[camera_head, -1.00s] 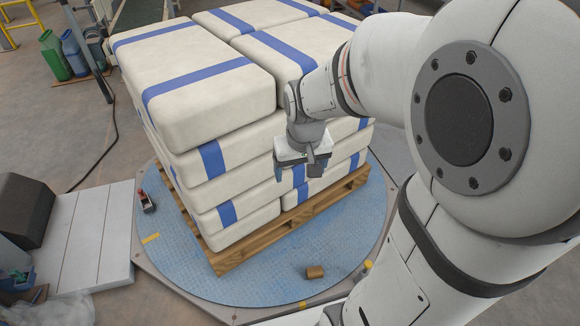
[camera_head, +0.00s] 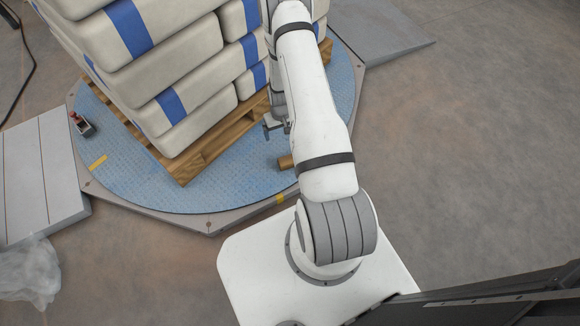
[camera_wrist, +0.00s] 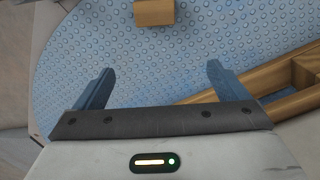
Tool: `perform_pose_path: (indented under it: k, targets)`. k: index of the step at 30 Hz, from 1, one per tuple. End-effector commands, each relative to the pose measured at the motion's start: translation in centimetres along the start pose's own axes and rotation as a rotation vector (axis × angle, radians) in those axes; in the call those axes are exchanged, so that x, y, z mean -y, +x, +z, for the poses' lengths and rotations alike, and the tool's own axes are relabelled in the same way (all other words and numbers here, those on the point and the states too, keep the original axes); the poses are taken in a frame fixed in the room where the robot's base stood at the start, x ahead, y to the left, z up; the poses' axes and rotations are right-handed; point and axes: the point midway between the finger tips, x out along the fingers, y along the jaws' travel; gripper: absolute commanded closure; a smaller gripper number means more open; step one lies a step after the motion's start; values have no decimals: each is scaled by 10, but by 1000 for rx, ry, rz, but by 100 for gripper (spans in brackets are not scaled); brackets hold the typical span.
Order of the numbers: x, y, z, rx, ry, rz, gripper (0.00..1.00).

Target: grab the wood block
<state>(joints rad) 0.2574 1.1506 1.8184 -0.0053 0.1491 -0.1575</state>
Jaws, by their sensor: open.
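The wood block (camera_head: 286,162) lies on the blue turntable plate (camera_head: 240,190), near its front edge, partly hidden behind my arm in the head view. In the wrist view the wood block (camera_wrist: 154,12) shows at the top edge, cut off by the frame, ahead of the fingers. My gripper (camera_wrist: 160,78) is open, with nothing between its fingers. In the head view my gripper (camera_head: 276,130) is mostly hidden by my arm and sits beside the pallet, apart from the block.
A wooden pallet (camera_head: 190,168) stacked with white, blue-striped sacks (camera_head: 170,60) stands on the turntable, close beside my gripper. A small red-and-black device (camera_head: 82,124) sits on the plate at left. Grey floor at right is clear.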

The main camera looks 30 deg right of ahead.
Motion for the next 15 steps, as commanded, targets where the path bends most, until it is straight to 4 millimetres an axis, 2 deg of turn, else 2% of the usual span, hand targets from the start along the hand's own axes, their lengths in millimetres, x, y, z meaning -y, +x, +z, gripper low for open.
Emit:
perform_pose_path:
  k: [1,4,6,15]
  targets:
    - [-2,37,9,12,3,-2,6]
    - [-6,76,20,19,6,-3,6]
    - [-7,93,25,21,8,-4,6]
    - [-8,130,32,23,9,-4,6]
